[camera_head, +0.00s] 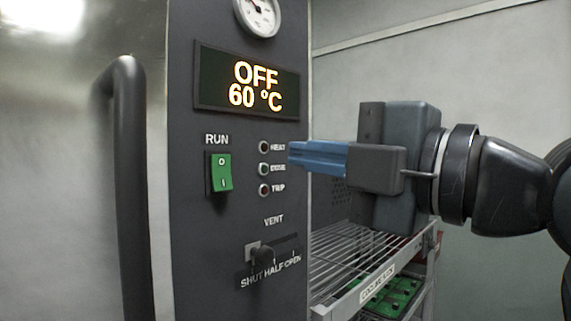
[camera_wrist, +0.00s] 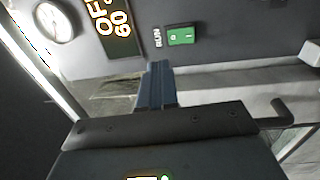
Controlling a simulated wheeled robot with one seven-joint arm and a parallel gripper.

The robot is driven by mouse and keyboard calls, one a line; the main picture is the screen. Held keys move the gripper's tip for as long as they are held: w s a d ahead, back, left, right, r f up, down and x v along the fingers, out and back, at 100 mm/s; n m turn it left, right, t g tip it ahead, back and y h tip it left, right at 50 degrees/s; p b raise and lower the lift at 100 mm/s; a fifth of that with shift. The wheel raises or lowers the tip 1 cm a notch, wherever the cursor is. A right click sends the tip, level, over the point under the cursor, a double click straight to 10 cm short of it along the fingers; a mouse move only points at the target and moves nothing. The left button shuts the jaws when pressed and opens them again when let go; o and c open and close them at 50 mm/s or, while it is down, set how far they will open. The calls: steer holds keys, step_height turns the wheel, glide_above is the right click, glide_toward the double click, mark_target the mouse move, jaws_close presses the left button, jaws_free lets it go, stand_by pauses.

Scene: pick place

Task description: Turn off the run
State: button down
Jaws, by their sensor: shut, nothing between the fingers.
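The green RUN rocker switch (camera_head: 222,172) sits on the dark control panel below the display, with O at its top and I at its bottom. It also shows in the wrist view (camera_wrist: 181,36), just beyond the fingertips. The display (camera_head: 247,84) reads OFF and 60 °C. My gripper (camera_head: 292,154) is shut and empty, its blue fingers pointing left toward the panel. In the head view the fingertips are right of the switch, over the edge of the indicator labels. In the wrist view my gripper (camera_wrist: 158,66) appears apart from the switch.
Indicator lamps (camera_head: 264,169) and a VENT slider (camera_head: 262,256) are on the same panel, with a dial gauge (camera_head: 258,14) above. A long door handle (camera_head: 128,190) stands at left. A wire rack (camera_head: 365,262) stands below my arm.

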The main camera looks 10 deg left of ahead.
steer(key=shift+r+v, duration=0.25)
steer(key=shift+v, duration=0.75)
steer(key=shift+f, duration=0.15)
steer(key=s+d+f+m+t+h, duration=0.1)
steer(key=d+f+m+t+h, duration=0.2)
steer(key=f+m, duration=0.55)
steer(key=s+d+f+m+t+h, duration=0.15)
steer(key=d+f+m+h, duration=0.35)
steer(key=f, duration=0.6)
steer(key=s+d+f+m+t+h, duration=0.2)
steer(key=d+f+m, duration=0.2)
steer(key=f+m, duration=0.45)
steer(key=s+d+f+m+g+h, duration=0.1)
steer(key=s+d+f+m+h, duration=0.35)
steer(key=s+f, duration=0.65)
steer(key=s+d+m+g, duration=0.1)
steer(key=s+d, duration=0.1)
steer(key=s, duration=0.7)
steer(key=s+d+f+m+g+p, duration=0.1)
steer(key=s+d, duration=0.1)
steer(key=s, duration=0.7)
steer(key=shift+s+h, duration=0.15)
steer(key=shift+h, duration=0.2)
